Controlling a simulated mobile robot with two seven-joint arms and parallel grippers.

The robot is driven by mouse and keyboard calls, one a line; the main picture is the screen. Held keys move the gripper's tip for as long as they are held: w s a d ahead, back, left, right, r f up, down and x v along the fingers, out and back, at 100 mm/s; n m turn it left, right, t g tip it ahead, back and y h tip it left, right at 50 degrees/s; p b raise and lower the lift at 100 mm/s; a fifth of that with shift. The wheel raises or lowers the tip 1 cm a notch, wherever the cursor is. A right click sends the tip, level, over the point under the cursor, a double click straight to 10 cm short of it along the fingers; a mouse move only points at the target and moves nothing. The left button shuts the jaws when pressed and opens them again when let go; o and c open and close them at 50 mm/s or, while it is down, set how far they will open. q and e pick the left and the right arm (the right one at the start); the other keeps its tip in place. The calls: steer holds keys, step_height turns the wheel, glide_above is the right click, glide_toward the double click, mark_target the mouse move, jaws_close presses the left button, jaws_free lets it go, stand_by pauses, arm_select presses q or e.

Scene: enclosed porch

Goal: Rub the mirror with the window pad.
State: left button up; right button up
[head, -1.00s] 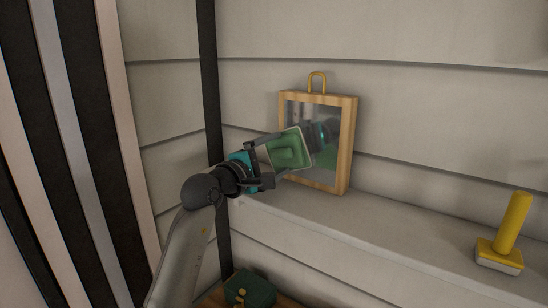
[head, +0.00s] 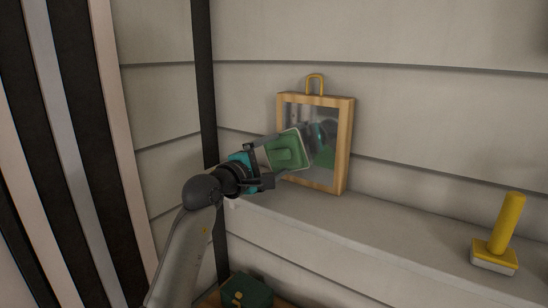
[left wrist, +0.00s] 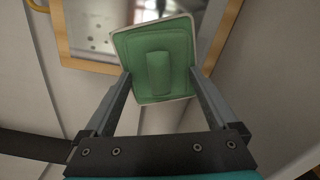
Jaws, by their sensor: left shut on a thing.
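The mirror (head: 343,150) has a light wooden frame and a brass hanging loop, and stands on a pale ledge against the wall. It also shows at the top of the left wrist view (left wrist: 85,22). The green window pad (head: 290,148) has a pale rim and a raised grip block. The pad is in front of the mirror's left part and covers some of the glass and frame. I cannot tell whether it touches the glass. The pad's face toward the mirror is hidden. My right gripper is not in view.
A yellow-handled tool with a pale base (head: 496,247) stands on the ledge (head: 400,230) at the right. A dark green box (head: 247,291) sits low at the bottom. The ledge between mirror and tool is clear. A dark post (head: 205,80) stands left of the mirror.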

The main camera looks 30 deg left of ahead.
mark_target(280, 141)
arm_select(q)
steer(key=shift+s+d+p, duration=0.1)
steer(key=shift+d+p, duration=0.7)
steer(key=shift+d, duration=1.2)
steer(key=shift+r+p, duration=1.2)
steer(key=shift+r, duration=0.55)
steer(key=shift+a, duration=0.45)
steer(key=shift+w+a+f+b, duration=0.1)
steer(key=shift+a+b, duration=0.4)
steer(key=shift+a, duration=0.3)
steer(key=shift+w+a+f+b, duration=0.1)
steer(key=shift+a+b, duration=0.35)
steer(key=shift+a, duration=0.35)
steer(key=shift+r+p, duration=1.15)
steer(key=shift+r, duration=0.55)
steer(key=shift+s+d+f+p, duration=0.15)
steer(key=shift+d+p, duration=0.3)
steer(key=shift+d, duration=1.6)
